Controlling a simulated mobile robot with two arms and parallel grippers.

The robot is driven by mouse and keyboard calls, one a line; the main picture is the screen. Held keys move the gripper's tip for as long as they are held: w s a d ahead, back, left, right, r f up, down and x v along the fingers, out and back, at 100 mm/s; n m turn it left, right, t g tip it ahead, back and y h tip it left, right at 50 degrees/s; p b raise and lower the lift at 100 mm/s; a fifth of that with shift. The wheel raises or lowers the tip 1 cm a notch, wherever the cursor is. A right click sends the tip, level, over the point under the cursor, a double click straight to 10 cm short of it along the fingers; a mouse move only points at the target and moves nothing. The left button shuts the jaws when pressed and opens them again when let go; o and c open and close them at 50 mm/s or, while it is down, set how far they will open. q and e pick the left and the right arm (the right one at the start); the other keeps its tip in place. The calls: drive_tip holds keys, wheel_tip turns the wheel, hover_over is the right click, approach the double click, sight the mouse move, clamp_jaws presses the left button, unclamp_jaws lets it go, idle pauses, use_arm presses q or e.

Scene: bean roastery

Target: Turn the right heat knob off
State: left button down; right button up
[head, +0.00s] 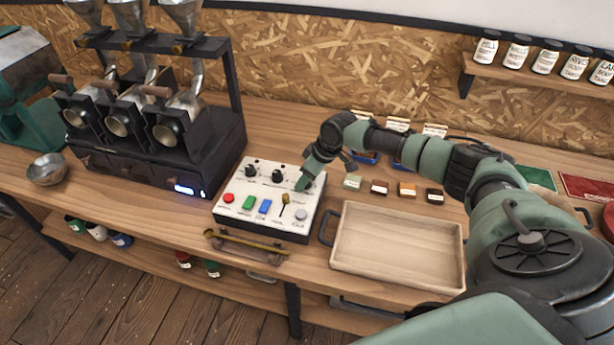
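The white control panel (230,212) sits on the wooden bench near the middle of the head view. Two black knobs, a left one (251,172) and a middle one (277,176), show along its back row. My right gripper (304,183) points down at the panel's back right corner. It covers the spot to the right of the middle knob, so a right heat knob there is hidden. I cannot tell whether the fingers touch it, or whether they are open or shut. My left gripper is not in view.
The panel also bears a red button (228,198), green and blue switches and a brass lever (285,198). A black roaster (160,160) stands left. An empty wooden tray (398,285) lies right, under my arm. Small sample blocks (379,187) sit behind the tray.

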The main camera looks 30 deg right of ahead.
drive_tip(key=shift+c, duration=1.3)
clamp_jaws()
drive_tip(key=shift+f+n+y+b, duration=0.2)
drive_tip(key=shift+n+y+b, duration=0.3)
drive_tip(key=shift+n+b, duration=0.65)
drive_tip(key=n+b, duration=0.2)
drive_tip(key=n+g+y+b, duration=0.1)
drive_tip(key=n+b, duration=0.1)
drive_tip(key=shift+w+d+g, duration=0.1)
drive_tip(key=shift+w+g, duration=0.05)
drive_tip(key=shift+g, duration=0.15)
drive_tip(key=n+g+b, duration=0.1)
drive_tip(key=n+b, duration=0.3)
drive_tip(key=shift+r+y, duration=0.1)
drive_tip(key=shift+y, duration=0.2)
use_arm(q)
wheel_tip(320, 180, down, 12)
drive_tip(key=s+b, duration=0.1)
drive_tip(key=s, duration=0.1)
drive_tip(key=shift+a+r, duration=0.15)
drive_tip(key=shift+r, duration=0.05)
use_arm(e)
drive_tip(key=shift+d+r+n+g, duration=0.1)
drive_tip(key=shift+n+g, duration=0.4)
drive_tip(key=shift+n, duration=0.45)
